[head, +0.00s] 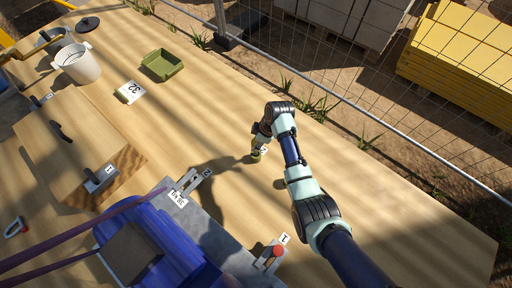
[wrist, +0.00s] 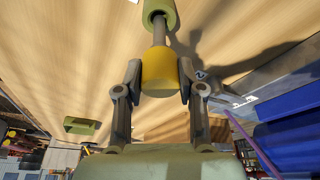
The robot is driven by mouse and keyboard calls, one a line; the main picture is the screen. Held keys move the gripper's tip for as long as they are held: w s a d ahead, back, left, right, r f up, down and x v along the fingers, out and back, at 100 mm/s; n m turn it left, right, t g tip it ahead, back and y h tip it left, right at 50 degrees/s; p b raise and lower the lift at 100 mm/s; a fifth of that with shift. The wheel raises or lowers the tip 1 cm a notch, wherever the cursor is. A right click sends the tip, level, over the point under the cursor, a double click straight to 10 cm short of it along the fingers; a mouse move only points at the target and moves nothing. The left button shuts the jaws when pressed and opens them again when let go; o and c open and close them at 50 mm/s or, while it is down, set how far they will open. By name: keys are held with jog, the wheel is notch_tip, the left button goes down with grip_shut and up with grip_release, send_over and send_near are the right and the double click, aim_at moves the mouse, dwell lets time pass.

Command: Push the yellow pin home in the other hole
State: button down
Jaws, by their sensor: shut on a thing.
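My gripper (wrist: 155,80) is shut on the yellow pin (wrist: 160,70), with its fingers on either side of the yellow head. The grey shank (wrist: 159,32) runs away from the fingers to an olive-green round piece (wrist: 160,10) at the frame's top; whether it joins it I cannot tell. In the head view my gripper (head: 259,148) is low over the wooden table, right of the grey plate. On the plate, a bracket labelled 2 (head: 187,181) shows no pin. A bracket labelled 1 (head: 268,258) has a red-topped piece (head: 278,251). The holes are too small to see.
A blue body (head: 150,245) lies left of the grey plate (head: 215,225). A white bucket (head: 78,64), green tray (head: 162,65) and a card marked 32 (head: 130,92) stand at the back. Table right of my arm is clear.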

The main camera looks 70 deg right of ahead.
jog(key=shift+r+p, duration=1.8)
jog(key=shift+r, duration=0.25)
jog(key=shift+f, duration=0.1)
jog(key=c, duration=1.3)
grip_release()
jog(key=shift+c, duration=0.2)
grip_shut()
